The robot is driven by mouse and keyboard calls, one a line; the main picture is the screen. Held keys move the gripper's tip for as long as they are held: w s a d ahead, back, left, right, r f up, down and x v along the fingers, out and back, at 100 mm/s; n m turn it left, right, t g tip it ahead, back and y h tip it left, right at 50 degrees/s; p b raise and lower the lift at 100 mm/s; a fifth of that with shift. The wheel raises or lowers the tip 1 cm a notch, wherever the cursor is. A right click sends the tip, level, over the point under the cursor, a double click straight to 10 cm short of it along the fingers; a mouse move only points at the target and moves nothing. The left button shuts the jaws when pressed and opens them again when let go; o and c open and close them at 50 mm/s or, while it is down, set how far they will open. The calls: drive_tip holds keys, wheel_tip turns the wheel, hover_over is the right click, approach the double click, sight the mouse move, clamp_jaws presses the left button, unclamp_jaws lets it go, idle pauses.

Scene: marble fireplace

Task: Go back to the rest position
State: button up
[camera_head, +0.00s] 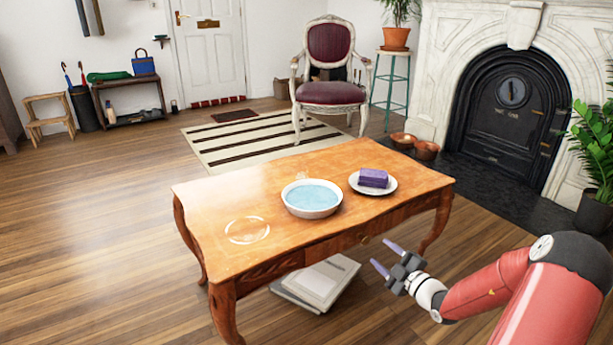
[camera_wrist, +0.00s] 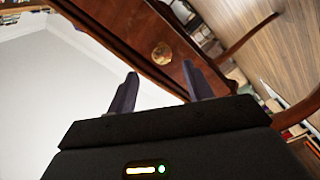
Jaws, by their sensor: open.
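My gripper (camera_head: 383,256) is open and empty in the head view, in front of the right part of the wooden coffee table (camera_head: 262,187). Its two purple-grey fingers point left, toward the table's front side. In the wrist view my gripper (camera_wrist: 160,88) shows its two fingers apart with nothing between them. Beyond them is the table's front apron with a round knob (camera_wrist: 162,53). On the table stand a white bowl of blue water (camera_head: 312,197) and a white plate (camera_head: 388,187) with a purple sponge (camera_head: 373,178). A wet ring mark (camera_head: 247,230) is at the table's left.
Books or papers (camera_head: 318,283) lie on the floor under the table. A red and white armchair (camera_head: 331,75) stands behind on a striped rug (camera_head: 225,142). The marble fireplace (camera_head: 440,70) and a potted plant (camera_head: 595,210) are at the right. The floor at left is clear.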

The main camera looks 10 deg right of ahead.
drive_tip(key=s+a+r+n+g+y+p, duration=0.1)
drive_tip(key=s+a+r+n+g, duration=0.3)
drive_tip(key=a+n, duration=0.45)
drive_tip(key=s+a+r+n+g+y+p, duration=0.1)
drive_tip(key=s+a+r+n+g, duration=0.4)
drive_tip(key=n, duration=0.6)
drive_tip(key=s+a+r+n+g+y+p, duration=0.1)
drive_tip(key=s+a+r+n+g+y, duration=0.2)
drive_tip(key=a+n, duration=0.6)
drive_tip(key=s+d+r+n+h+p, duration=0.1)
drive_tip(key=s+r+n+h+p, duration=0.1)
drive_tip(key=s+r+n+h, duration=0.3)
drive_tip(key=s+d+r+n+h+p, duration=0.1)
drive_tip(key=s+r+n+h, duration=0.5)
drive_tip(key=s+n, duration=0.7)
wheel_tip(320, 180, up, 2)
drive_tip(key=n+p, duration=0.1)
drive_tip(key=n, duration=0.9)
drive_tip(key=shift+s+d+r+t, duration=0.25)
drive_tip(key=shift+s+d+t, duration=0.05)
drive_tip(key=shift+s+d, duration=0.1)
